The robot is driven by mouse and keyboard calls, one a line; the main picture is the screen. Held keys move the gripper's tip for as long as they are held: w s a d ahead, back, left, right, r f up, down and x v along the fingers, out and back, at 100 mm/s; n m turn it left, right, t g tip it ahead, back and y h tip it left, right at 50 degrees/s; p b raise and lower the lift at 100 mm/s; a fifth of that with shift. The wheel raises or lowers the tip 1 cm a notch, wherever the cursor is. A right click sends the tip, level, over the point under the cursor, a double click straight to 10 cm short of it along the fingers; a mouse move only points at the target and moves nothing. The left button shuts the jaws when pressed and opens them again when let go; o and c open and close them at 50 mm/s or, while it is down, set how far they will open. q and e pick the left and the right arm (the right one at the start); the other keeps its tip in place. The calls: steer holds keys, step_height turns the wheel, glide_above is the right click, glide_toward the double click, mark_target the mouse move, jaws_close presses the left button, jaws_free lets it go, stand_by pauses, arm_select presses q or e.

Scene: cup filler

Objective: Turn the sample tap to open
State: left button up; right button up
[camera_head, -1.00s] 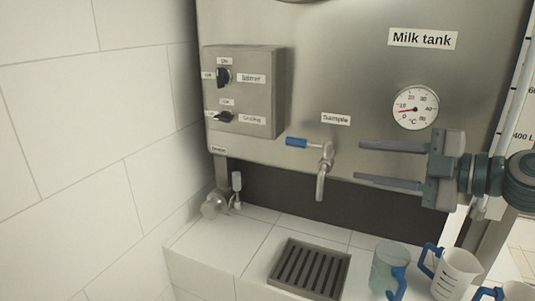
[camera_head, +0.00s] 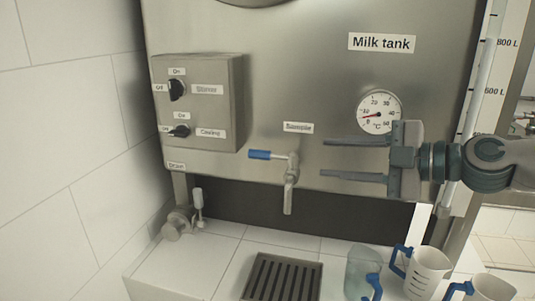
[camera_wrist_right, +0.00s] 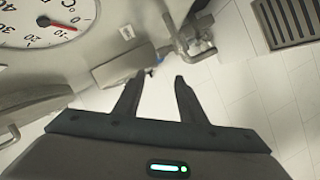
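The sample tap (camera_head: 289,180) is a metal spout on the tank front under the "Sample" label (camera_head: 298,127). Its blue-ended lever (camera_head: 262,155) points left, roughly level. My right gripper (camera_head: 325,159) is open and empty, a short way right of the tap, with its two fingers pointing left towards it. In the right wrist view the open fingers (camera_wrist_right: 158,77) show with nothing between them, and the metal tap (camera_wrist_right: 187,40) is beyond them. My left gripper is not in view.
The control box (camera_head: 198,104) with two knobs is left of the tap. A dark drain grate (camera_head: 283,278) lies below it on the white tiled counter. A clear jug (camera_head: 361,272) and a white jug (camera_head: 427,270) stand at right. A dial gauge (camera_head: 379,113) is above my right gripper.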

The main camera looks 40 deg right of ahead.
mark_target(270, 155)
steer(key=shift+p+x, duration=2.85)
steer(key=shift+x, duration=2.45)
steer(key=shift+p+x, duration=0.7)
steer(key=shift+x, duration=0.75)
steer(key=shift+w+a+f, duration=0.1)
steer(key=shift+w+f, duration=0.1)
steer(key=shift+w, duration=0.05)
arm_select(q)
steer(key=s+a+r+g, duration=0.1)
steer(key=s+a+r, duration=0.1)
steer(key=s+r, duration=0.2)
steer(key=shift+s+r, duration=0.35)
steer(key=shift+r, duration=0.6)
arm_select(e)
steer(key=shift+x, duration=1)
steer(key=shift+w+a, duration=0.1)
jaws_close()
